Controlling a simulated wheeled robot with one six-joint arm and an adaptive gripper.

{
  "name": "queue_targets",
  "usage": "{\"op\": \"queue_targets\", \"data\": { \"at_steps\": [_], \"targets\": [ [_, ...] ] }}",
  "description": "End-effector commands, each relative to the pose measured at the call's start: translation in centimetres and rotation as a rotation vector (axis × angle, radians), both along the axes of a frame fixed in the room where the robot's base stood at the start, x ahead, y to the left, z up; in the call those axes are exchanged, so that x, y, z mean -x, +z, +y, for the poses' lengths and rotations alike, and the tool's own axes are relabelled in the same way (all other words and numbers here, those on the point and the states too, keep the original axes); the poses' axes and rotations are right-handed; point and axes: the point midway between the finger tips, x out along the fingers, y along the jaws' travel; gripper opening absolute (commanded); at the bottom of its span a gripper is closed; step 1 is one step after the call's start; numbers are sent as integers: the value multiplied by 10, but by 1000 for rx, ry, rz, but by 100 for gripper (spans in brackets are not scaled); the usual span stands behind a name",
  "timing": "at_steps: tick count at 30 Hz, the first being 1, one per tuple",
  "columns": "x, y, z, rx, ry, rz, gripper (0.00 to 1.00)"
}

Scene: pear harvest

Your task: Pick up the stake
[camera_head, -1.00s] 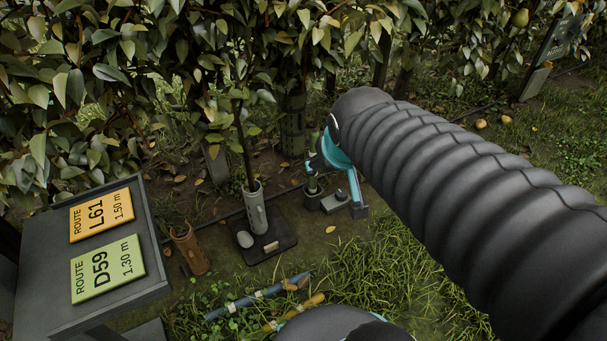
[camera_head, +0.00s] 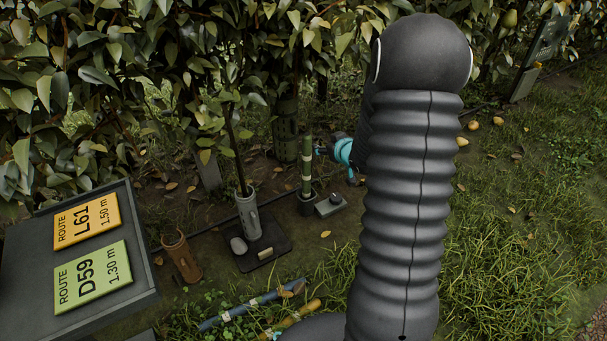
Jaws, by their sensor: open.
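A green bamboo-like stake (camera_head: 307,166) with pale bands stands upright in a small dark socket (camera_head: 306,205) beside the hedge. My gripper (camera_head: 328,158) is just right of the stake in the picture, mostly hidden behind my arm. Only its turquoise part and some dark finger pieces show. It looks open, with a small gap between it and the stake; its depth relative to the stake is hard to tell. A blue pole (camera_head: 250,303) and a yellow-orange pole (camera_head: 301,312) lie in the grass in front.
A grey tube (camera_head: 248,216) around a thin trunk stands on a dark base plate (camera_head: 272,256). A small grey box (camera_head: 330,205) sits by the socket. A brown tube (camera_head: 181,258) and a sign stand (camera_head: 140,292) are left. Open grass lies right.

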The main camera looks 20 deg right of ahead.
Motion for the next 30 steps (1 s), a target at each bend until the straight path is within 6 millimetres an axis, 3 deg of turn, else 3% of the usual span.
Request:
{"op": "queue_targets", "data": {
  "at_steps": [1,7,14,24,30],
  "targets": [
    [-2,-20,-4,-25,15,-10,63],
    [-5,-58,-6,-103,74,-72,63],
    [-12,-74,-4,-134,97,-96,63],
    [-65,-96,7,-135,97,-96,63],
    [-81,-103,10,-133,96,-96,63]
  ]
}}
